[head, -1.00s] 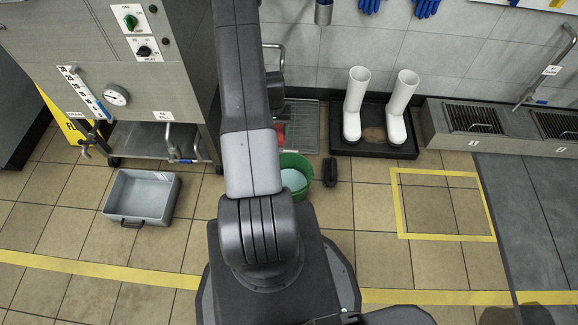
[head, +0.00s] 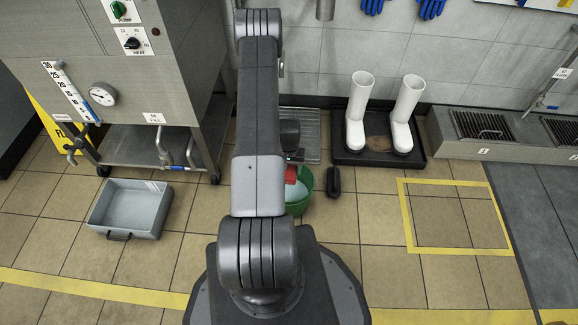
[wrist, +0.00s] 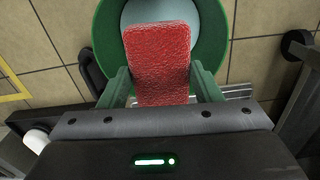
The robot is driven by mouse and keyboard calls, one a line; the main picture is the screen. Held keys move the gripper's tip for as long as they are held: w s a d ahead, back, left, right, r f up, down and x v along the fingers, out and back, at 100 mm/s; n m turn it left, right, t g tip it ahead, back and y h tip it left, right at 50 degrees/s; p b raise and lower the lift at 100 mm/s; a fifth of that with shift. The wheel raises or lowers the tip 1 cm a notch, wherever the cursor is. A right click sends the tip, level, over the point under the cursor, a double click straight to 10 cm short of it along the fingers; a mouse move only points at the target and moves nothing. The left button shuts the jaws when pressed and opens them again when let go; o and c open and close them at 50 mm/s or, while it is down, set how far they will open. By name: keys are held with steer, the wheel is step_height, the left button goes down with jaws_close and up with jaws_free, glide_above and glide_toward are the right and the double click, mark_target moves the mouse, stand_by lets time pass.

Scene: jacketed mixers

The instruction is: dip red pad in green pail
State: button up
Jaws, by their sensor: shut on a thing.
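The red pad (wrist: 158,55) is a rough-faced block held between the two fingers of my gripper (wrist: 161,88) in the wrist view. The green pail (wrist: 105,40) lies beyond it, and the pad overlaps its pale blue-grey contents (wrist: 202,20). In the head view, the red pad (head: 291,176) shows beside my arm over the left part of the green pail (head: 309,184). My arm hides my gripper and part of the pail there. I cannot tell whether the pad touches the contents.
A dark brush-like object (head: 334,181) lies just right of the pail. White boots (head: 357,120) stand in a black tray (head: 380,157) behind. A grey bin (head: 131,209) and a steel machine (head: 110,85) are left. The yellow-outlined floor square (head: 455,250) is clear.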

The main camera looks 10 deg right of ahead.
steer(key=shift+f+b, duration=5.65)
steer(key=shift+f, duration=4.9)
steer(key=shift+r+p, duration=5.8)
steer(key=shift+r, duration=5.8)
